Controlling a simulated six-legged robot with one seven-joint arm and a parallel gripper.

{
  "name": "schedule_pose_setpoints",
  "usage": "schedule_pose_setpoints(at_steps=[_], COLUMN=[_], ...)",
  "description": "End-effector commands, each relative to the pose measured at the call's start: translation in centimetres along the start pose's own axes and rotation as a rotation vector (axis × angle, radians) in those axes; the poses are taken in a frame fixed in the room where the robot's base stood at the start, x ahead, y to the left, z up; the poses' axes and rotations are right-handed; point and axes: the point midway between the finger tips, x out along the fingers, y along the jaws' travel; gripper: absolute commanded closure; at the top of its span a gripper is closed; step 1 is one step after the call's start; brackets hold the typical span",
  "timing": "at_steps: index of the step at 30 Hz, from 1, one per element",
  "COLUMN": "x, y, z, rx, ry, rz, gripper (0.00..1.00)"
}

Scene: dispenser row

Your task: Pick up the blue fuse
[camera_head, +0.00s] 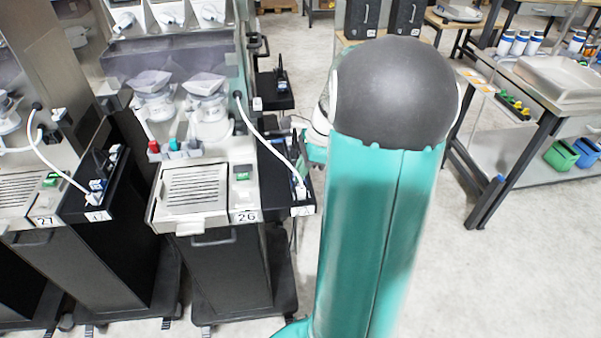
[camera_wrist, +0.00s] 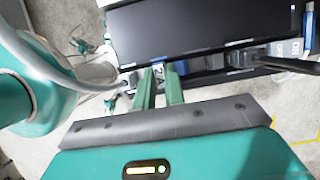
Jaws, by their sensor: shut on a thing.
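My gripper (camera_wrist: 159,88) is at the end of the black side box (camera_wrist: 185,28) of a dispenser, in the wrist view. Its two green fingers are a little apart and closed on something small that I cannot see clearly. A small blue piece (camera_wrist: 181,67), probably the blue fuse, shows right beside the right fingertip. In the head view, my arm hides most of the gripper.
A white cable (camera_head: 265,140) curves down to the side box. A dark plug (camera_wrist: 252,57) sits along the box's edge in the wrist view. Dispenser 27 (camera_head: 22,192) stands at left. A workbench (camera_head: 500,110) stands at right, with open floor before it.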

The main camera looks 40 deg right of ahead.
Motion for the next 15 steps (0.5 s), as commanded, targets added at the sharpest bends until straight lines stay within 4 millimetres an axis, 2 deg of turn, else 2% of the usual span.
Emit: schedule_pose_setpoints(at_steps=[6, 15], x=[-2.6, -6.7], y=[0.1, 3.7], z=[1.1, 2.0], rx=[-0.002, -0.002], ry=[0.002, 0.001], rz=[-0.004, -0.004], gripper=[1.00, 1.00])
